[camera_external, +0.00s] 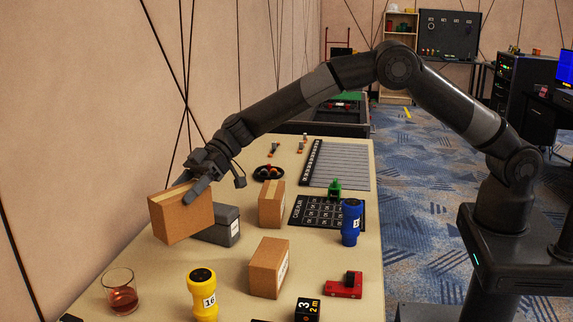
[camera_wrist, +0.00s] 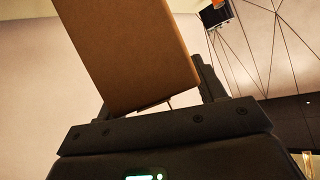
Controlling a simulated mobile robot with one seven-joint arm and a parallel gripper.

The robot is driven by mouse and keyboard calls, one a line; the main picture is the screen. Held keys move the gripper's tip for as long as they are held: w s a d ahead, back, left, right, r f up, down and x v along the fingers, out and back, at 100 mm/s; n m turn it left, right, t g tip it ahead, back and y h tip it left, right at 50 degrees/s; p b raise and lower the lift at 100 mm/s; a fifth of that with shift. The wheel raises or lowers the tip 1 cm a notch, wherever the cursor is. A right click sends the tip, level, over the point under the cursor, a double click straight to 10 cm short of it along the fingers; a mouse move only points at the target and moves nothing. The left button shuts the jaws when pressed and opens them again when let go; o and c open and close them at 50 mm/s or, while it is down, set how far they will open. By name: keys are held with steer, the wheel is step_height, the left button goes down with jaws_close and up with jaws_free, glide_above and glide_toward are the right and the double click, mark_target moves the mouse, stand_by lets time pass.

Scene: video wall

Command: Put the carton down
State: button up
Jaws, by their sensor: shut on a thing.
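A brown carton (camera_external: 181,217) is held in my gripper (camera_external: 192,187) at the left side of the table, near the wall. My gripper is shut on its upper part. The carton is slightly tilted and overlaps a grey box in the picture; whether its underside touches anything is hard to tell. In the wrist view the carton (camera_wrist: 125,50) fills the upper middle, between the fingers of my gripper (camera_wrist: 155,100). Two other brown cartons, one at the table's middle (camera_external: 271,204) and one closer to the front (camera_external: 268,268), stand on the table (camera_external: 225,262).
A grey box (camera_external: 222,228) lies right behind the held carton. A glass with red liquid (camera_external: 121,292), a yellow cylinder (camera_external: 202,295), a blue cylinder (camera_external: 351,222) and a red block (camera_external: 344,286) stand around.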

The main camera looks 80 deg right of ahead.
steer(key=f, duration=0.1)
steer(key=f+n+g, duration=0.1)
steer(key=f, duration=0.1)
steer(key=shift+w+a+n+g+y, duration=0.25)
steer(key=shift+w+n+g+y, duration=0.05)
steer(key=shift+w+g, duration=0.1)
step_height(320, 180, down, 10)
steer(key=o, duration=1.8)
steer(key=shift+f, duration=0.2)
steer(key=shift+o, duration=0.2)
steer(key=shift+r, duration=0.1)
